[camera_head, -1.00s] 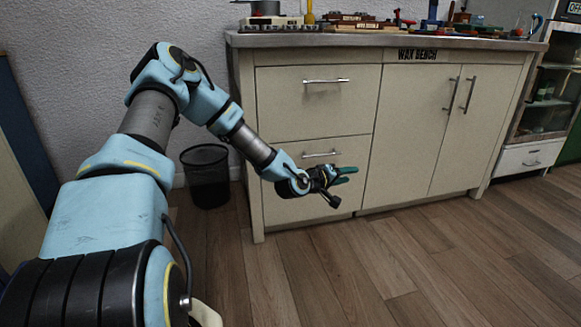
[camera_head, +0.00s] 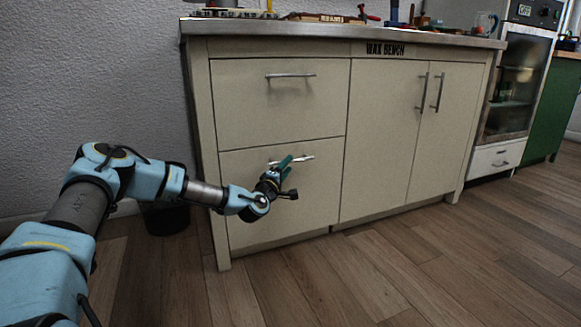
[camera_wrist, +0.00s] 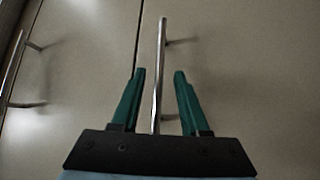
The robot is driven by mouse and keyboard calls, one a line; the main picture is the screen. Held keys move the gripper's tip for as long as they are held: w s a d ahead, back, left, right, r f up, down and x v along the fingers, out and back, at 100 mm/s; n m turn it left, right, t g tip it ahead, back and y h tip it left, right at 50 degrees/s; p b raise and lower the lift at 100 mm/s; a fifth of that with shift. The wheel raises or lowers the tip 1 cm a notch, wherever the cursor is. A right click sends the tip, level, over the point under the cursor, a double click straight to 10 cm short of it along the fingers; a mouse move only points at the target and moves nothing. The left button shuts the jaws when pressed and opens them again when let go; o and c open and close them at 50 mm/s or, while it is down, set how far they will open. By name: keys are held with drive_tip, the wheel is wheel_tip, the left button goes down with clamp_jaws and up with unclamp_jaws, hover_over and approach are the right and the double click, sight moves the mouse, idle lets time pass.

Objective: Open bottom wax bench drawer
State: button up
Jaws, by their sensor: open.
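The wax bench's bottom drawer (camera_head: 305,215) is a plain beige front, flush with the cabinet. Its silver bar handle (camera_head: 303,158) runs sideways near the top of that front. My gripper (camera_head: 286,163), with green fingers, is at this handle and partly covers its left part. In the wrist view the handle (camera_wrist: 161,60) passes between the two open fingers (camera_wrist: 156,75), with a gap on each side. The bar reaches past the fingertips in that picture. I cannot tell the exact depth of the fingers around it.
The top drawer (camera_head: 280,105), shut, has its own handle (camera_head: 290,75); a bar handle also shows at the left of the wrist view (camera_wrist: 14,65). Double cabinet doors (camera_head: 405,130) stand to the right. A dark bin (camera_head: 166,218) is behind my arm. The floor in front is clear.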

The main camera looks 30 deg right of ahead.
sight(292, 161)
drive_tip(key=shift+b+x, duration=0.5)
drive_tip(key=shift+x, duration=1.5)
drive_tip(key=shift+s+d, duration=0.1)
drive_tip(key=shift+c, duration=0.3)
clamp_jaws()
